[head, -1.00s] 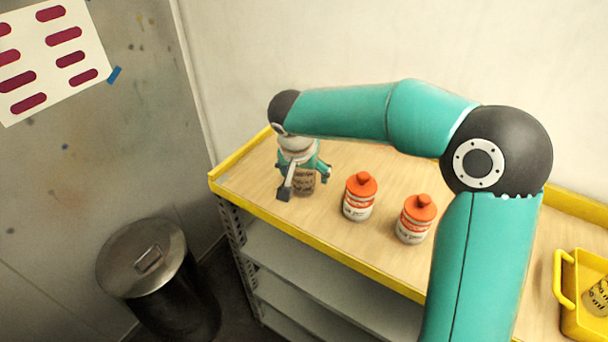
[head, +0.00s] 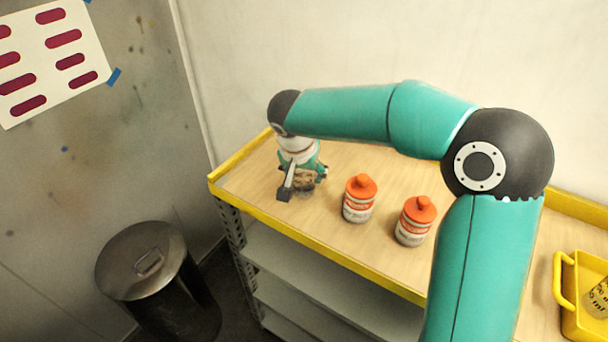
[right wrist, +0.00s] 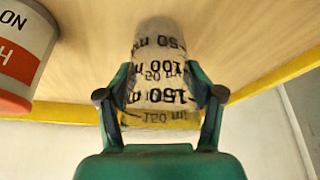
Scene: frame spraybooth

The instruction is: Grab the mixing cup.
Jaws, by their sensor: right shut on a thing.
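The mixing cup (right wrist: 160,75) is clear with black millilitre markings. In the right wrist view it sits between my right gripper's two fingers (right wrist: 160,98), which press on its sides. In the head view my right gripper (head: 304,184) is at the left end of the cart's top, shut on the cup, which is mostly hidden behind the fingers. My left gripper is in neither view.
Two orange-capped containers (head: 360,198) (head: 415,221) stand right of the gripper on the yellow-edged cart (head: 325,254). A yellow tray (head: 577,318) at the far right holds another marked cup (head: 599,297). A lidded metal bin (head: 150,265) stands on the floor at left.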

